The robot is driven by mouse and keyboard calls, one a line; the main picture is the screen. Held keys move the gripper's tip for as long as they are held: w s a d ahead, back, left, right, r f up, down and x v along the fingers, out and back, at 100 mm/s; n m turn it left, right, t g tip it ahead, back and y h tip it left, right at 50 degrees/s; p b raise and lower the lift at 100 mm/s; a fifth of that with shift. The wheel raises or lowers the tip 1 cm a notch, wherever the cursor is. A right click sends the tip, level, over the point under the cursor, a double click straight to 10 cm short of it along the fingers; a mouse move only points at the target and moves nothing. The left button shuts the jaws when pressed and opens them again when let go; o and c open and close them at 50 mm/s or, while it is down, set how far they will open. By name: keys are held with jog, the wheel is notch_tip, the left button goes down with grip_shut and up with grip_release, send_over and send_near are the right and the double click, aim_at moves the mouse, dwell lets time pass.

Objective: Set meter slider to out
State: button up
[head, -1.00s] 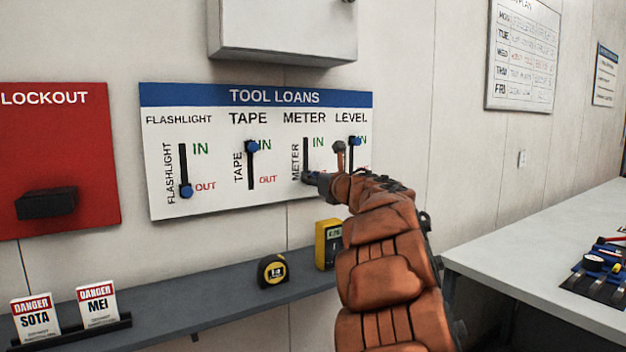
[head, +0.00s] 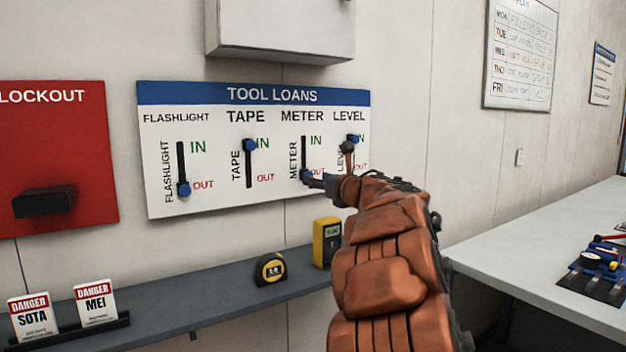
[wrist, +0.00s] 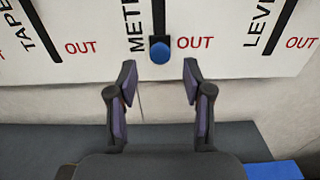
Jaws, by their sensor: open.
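The meter slider is a blue knob (wrist: 160,52) on a black vertical slot in the wrist view. It sits at the slot's bottom end, level with the red OUT label. In the head view the meter knob (head: 306,175) is also at the low end, partly hidden by my gripper. My gripper (wrist: 160,78) is open, its two fingers apart on either side just below the knob, holding nothing. The tool loans board (head: 220,205) is white with a blue header and hangs on the wall.
The flashlight knob (head: 184,189) is down at OUT. The tape knob (head: 250,144) and level knob (head: 353,139) are up at IN. A shelf (head: 210,303) below holds a tape measure (head: 270,269) and a yellow meter (head: 326,242). A grey cabinet (head: 280,30) hangs above the board.

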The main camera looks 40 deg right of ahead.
jog(key=s, duration=0.8)
jog(key=shift+a, duration=0.25)
dwell(0.5)
